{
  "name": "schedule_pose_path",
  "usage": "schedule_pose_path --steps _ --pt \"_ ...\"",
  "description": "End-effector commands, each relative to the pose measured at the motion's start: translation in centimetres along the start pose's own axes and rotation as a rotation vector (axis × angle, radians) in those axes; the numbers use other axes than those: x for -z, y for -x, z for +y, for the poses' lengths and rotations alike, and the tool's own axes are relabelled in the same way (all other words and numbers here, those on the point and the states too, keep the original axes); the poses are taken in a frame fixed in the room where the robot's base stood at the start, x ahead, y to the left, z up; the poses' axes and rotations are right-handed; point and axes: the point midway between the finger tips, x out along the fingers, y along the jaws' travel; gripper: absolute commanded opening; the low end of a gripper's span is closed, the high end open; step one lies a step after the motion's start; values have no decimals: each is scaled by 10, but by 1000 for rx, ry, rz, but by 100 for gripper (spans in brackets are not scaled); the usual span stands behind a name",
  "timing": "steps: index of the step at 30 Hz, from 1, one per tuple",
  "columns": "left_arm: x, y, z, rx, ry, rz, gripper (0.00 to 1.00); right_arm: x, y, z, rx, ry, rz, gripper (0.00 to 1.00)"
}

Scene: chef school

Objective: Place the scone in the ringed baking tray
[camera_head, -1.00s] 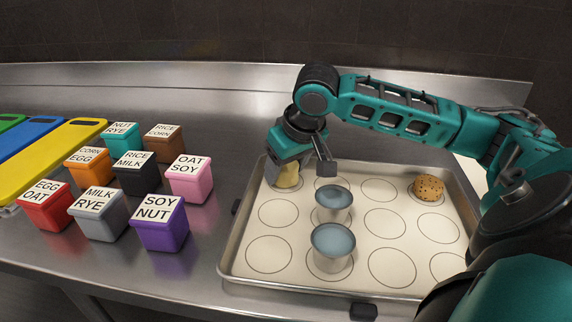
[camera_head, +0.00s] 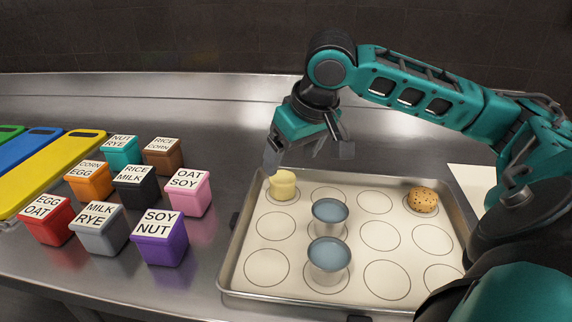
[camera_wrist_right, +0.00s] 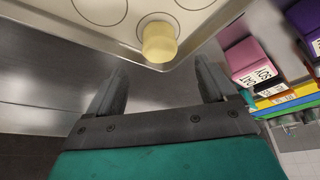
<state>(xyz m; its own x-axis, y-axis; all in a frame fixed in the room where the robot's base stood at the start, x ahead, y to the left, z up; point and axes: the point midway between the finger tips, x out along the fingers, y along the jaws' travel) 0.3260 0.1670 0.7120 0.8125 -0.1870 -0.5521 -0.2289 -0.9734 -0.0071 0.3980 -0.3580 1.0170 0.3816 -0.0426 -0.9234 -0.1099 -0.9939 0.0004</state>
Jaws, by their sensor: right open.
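The pale yellow scone (camera_head: 283,185) stands in the back left ring of the baking tray (camera_head: 226,270), close to the tray's corner. It also shows in the right wrist view (camera_wrist_right: 159,42), beyond the open fingers and apart from them. My right gripper (camera_head: 308,152) is open and empty above the tray's back left edge, higher than the scone. In the right wrist view the gripper (camera_wrist_right: 160,88) has its two fingers wide apart with bare counter between them. My left gripper is not in view.
Two blue-topped metal cups (camera_head: 330,212) and a speckled brown cookie (camera_head: 423,199) are on the tray. Several labelled boxes, such as the purple one (camera_head: 160,238), stand left of it. Colored boards (camera_head: 62,165) lie farther left. Counter behind the tray (camera_head: 220,120) is clear.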

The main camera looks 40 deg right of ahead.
Motion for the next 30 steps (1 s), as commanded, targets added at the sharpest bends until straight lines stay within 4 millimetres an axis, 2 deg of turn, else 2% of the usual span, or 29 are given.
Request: schedule_pose_path --steps 1,3,9,30 --pt "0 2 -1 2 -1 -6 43 1 13 0 -1 2 2 84" --pt "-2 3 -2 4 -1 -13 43 1 24 0 -1 1 2 84" --pt "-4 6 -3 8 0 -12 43 0 40 0 0 1 0 84" --pt "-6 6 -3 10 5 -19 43 0 42 0 0 0 -1 84"
